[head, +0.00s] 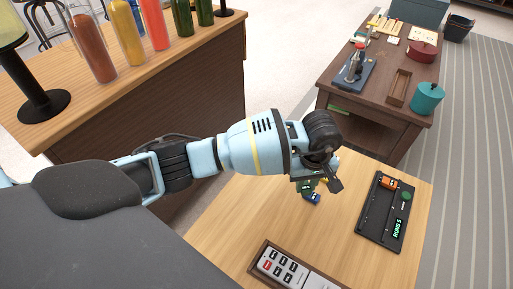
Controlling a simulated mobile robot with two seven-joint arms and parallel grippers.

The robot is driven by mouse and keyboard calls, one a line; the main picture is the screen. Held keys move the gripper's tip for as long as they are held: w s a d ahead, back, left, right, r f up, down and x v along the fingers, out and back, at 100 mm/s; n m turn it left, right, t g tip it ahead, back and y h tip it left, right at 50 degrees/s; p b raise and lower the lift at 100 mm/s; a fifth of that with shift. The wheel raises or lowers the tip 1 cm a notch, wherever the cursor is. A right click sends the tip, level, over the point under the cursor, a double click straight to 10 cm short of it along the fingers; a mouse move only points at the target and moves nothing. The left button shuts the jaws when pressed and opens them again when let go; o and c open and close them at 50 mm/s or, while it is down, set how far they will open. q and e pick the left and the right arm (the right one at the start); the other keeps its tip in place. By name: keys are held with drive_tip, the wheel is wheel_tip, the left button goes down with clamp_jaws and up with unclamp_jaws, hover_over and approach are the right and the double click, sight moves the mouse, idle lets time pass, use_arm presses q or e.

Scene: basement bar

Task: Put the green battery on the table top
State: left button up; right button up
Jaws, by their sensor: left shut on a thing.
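My left gripper (322,182) reaches in from the left over the light wooden table top (275,217). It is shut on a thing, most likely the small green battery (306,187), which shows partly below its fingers. The gripper hides much of the grip. A blue battery-like piece (313,198) lies on the table just below the gripper, and a bit of yellow shows beside it. A black tray (375,215) on the right of the table holds an orange piece (388,183), a round green piece (405,196) and a lit green display. My right gripper is out of view.
A grey and white remote-like panel in a wooden frame (262,263) lies at the table's front edge. A dark wooden table (345,99) with a teal pot (427,98) stands behind. Bare table lies between the panel and black tray.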

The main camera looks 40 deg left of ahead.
use_arm(q)
drive_tip(key=shift+w+d+f+n+b, duration=0.2)
drive_tip(key=shift+w+d+b, duration=0.1)
drive_tip(key=shift+w, duration=0.15)
drive_tip(key=shift+w+d+f+n+b, duration=0.15)
drive_tip(key=shift+w+b, duration=0.15)
drive_tip(key=shift+w, duration=0.15)
drive_tip(key=shift+w+d, duration=0.1)
drive_tip(key=shift+w, duration=0.1)
drive_tip(key=a, duration=0.5)
drive_tip(key=a+f, duration=0.1)
drive_tip(key=a, duration=1)
drive_tip(key=shift+w+f, duration=0.15)
drive_tip(key=shift+w, duration=0.25)
drive_tip(key=shift+f+b, duration=0.5)
drive_tip(key=shift+f, duration=1.35)
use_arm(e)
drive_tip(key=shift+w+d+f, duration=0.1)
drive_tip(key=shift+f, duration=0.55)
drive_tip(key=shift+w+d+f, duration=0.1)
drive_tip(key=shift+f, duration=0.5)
use_arm(q)
drive_tip(key=shift+f, duration=0.1)
drive_tip(key=o, duration=1)
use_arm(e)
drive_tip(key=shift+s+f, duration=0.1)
